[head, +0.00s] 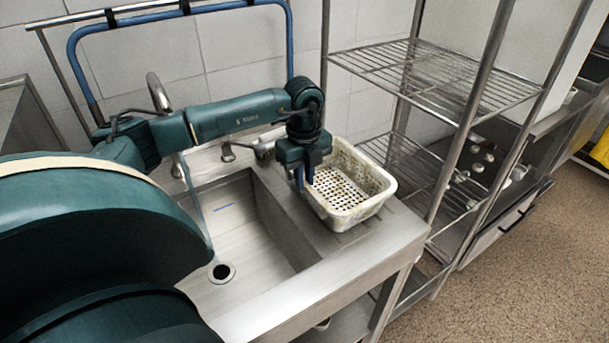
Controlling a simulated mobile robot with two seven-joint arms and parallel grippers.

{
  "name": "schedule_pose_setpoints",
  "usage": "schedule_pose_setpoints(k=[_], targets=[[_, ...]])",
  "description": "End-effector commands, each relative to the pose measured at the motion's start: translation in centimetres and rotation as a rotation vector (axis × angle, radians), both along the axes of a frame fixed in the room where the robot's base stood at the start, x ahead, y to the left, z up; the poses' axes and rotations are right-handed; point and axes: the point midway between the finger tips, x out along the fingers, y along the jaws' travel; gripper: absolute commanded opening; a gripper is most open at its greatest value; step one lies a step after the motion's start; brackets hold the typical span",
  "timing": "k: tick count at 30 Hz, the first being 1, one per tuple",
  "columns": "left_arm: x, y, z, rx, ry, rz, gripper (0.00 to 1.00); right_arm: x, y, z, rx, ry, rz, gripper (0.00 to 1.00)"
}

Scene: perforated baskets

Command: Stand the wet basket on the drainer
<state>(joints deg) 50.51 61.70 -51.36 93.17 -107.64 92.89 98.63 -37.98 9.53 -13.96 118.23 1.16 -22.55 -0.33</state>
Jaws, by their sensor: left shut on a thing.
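The perforated basket (345,186) is a pale, stained plastic tub with holes in its floor. It is upright, over the ribbed drainer (395,225) to the right of the sink bowl. I cannot tell whether its base touches the drainer. My left gripper (306,180) is shut on the basket's left wall, with its fingers pointing down. My right gripper is not in view.
A tap (158,95) stands behind the sink. A wire shelf rack (440,75) stands close on the right. Bare floor (510,270) lies at the lower right.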

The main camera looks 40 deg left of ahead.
Motion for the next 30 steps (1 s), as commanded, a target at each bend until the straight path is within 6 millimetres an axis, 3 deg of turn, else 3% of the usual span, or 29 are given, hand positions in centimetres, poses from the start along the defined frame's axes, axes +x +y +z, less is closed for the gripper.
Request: schedule_pose_setpoints(k=[5,6,14,24,30], targets=[[0.0,0.0,-0.3,-0.002,-0.002,0.0,0.0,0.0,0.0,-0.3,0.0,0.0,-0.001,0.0],[0.0,0.0,-0.3,-0.001,0.0,0.0,0.14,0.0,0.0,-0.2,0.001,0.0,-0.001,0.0],[0.0,0.0,-0.3,-0.001,0.0,0.0,0.34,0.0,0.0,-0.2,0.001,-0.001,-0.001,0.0],[0.1,0.0,0.6,-0.002,-0.003,0.0,0.34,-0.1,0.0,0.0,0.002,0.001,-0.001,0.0],[0.1,0.0,4.2,-0.002,-0.007,0.0,0.34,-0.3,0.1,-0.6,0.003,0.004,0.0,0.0]])
